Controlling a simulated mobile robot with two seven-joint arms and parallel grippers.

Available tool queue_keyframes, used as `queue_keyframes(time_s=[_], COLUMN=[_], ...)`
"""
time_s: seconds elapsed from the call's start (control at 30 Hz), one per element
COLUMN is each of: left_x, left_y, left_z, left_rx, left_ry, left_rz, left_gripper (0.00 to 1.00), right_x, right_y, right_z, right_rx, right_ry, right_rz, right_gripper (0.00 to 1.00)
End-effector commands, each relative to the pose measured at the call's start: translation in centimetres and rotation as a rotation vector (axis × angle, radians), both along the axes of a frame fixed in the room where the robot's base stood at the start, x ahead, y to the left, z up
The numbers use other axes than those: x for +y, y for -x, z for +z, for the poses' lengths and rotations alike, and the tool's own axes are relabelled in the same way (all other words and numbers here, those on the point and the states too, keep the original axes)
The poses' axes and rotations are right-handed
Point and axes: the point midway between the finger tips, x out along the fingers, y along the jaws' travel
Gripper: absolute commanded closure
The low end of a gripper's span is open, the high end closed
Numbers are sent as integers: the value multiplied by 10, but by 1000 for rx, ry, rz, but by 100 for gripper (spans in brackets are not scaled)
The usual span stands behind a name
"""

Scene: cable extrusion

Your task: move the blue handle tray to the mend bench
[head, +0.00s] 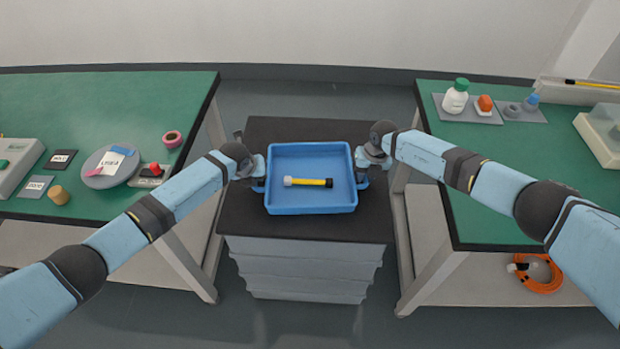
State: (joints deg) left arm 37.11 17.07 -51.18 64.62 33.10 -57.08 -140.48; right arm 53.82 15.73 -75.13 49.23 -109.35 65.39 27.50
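The blue handle tray (312,205) is in the middle of the head view, level, over a black-topped grey unit (304,243). A yellow and black stick with a pale end (308,182) lies in it. My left gripper (259,174) is at the tray's left side, by its handle. My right gripper (363,168) is at the right side, by the other handle. The fingers are small and partly hidden, so their grip does not show clearly. I cannot tell whether the tray rests on the black top. No label shows which bench is the mend bench.
The left green bench (100,95) holds a grey disc (97,163), pink tape (172,139), small cards and a device. The right green bench (490,170) holds a white bottle (456,97), small items and a pale box (602,135). Orange cable (541,283) lies below it.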

Motion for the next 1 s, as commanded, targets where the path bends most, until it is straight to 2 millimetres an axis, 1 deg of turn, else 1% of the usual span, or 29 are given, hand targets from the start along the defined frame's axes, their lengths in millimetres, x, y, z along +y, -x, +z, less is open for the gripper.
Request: queue_keyframes(time_s=[0.03,0.07,0.1,0.4,0.53,0.67,0.9,1.0], left_x=[0,0,0,0,0,0,1,1], left_y=[0,0,0,0,0,0,0,0], left_z=[0,0,0,1,5,15,40,48], left_rx=[0,0,0,-1,-1,-1,0,0], left_ry=[0,0,0,0,0,0,-1,-1], left_rz=[0,0,0,0,0,1,1,1], left_gripper=[100,100,100,100,100,100,100,100], right_x=[0,0,0,0,0,0,0,0], right_y=[0,0,0,-1,-1,-1,-1,-1], right_z=[0,0,0,2,6,15,40,48], right_rx=[0,0,0,-1,-1,-1,-1,-1], right_ry=[0,0,0,0,0,0,0,0], right_rz=[0,0,0,0,0,0,0,0], right_gripper=[92,99,100,100,100,100,100,100])
